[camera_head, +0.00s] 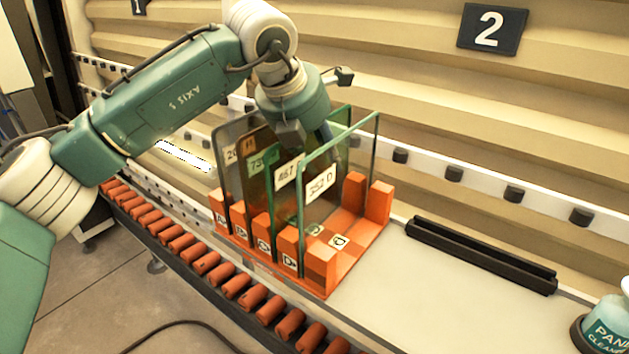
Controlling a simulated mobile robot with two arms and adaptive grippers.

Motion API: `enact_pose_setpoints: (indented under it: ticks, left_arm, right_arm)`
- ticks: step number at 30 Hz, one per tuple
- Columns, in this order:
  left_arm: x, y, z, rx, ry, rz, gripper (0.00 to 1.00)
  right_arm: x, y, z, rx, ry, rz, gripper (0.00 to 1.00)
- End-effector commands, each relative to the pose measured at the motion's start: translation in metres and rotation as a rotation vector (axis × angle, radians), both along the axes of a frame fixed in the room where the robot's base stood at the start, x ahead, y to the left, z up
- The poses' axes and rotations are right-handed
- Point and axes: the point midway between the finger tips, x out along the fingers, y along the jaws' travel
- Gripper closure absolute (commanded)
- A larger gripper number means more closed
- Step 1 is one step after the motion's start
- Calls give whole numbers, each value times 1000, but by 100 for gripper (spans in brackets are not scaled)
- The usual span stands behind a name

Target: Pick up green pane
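Several upright glass panes stand in an orange slotted rack with lettered blocks (322,264). They overlap, so their tints are hard to separate. A dark green-tinted pane (286,206) shows in the middle, behind a nearly clear front pane with green edges (345,165) labelled "352 D". A grey pane (228,150) and a brownish pane (247,143) stand farther left. My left gripper (326,140) points down among the panes' upper parts, behind the front pane. Its fingertips are seen through glass, and whether they touch a pane is unclear. My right gripper is out of view.
An orange roller conveyor (207,263) runs along the rack's front side. A black slotted bar (480,255) lies on the pale surface to the right. A cleaner bottle (606,325) is at the lower right corner. Pale surface between rack and bar is clear.

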Motion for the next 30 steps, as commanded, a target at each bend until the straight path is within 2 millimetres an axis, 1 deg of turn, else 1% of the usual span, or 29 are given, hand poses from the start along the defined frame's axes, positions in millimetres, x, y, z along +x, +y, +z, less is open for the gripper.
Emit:
enact_pose_setpoints:
  ticks: [10,12,15,30]
  left_arm:
    - [0,0,-4,0,0,0,68]
    - [0,0,-3,0,0,0,82]
    - [0,0,-2,0,0,0,100]
    - [0,0,1,-4,-5,0,100]
  right_arm:
    - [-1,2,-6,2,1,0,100]
    - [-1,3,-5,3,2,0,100]
    - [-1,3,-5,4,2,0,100]
    - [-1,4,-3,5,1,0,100]
